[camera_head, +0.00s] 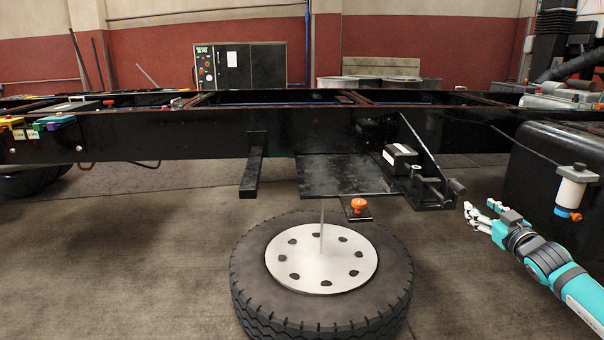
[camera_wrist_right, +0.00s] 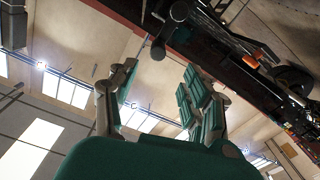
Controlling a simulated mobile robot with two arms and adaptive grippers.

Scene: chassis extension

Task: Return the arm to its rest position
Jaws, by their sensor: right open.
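My right gripper (camera_head: 484,216) is at the right of the head view, on a teal and grey arm coming in from the right edge. Its fingers are apart and empty. It is in front of the black chassis, near the bracket, and appears apart from it. In the right wrist view the two fingers of the right gripper (camera_wrist_right: 158,95) are spread with nothing between them. My left gripper does not show in either view.
A black chassis frame (camera_head: 200,135) spans the view. A wheel (camera_head: 250,285) lies on the floor below it. An orange knob (camera_head: 358,205) is near the wheel. A black tank (camera_head: 540,170) with a white and blue canister (camera_head: 571,190) stands close to my right arm. Floor at left is clear.

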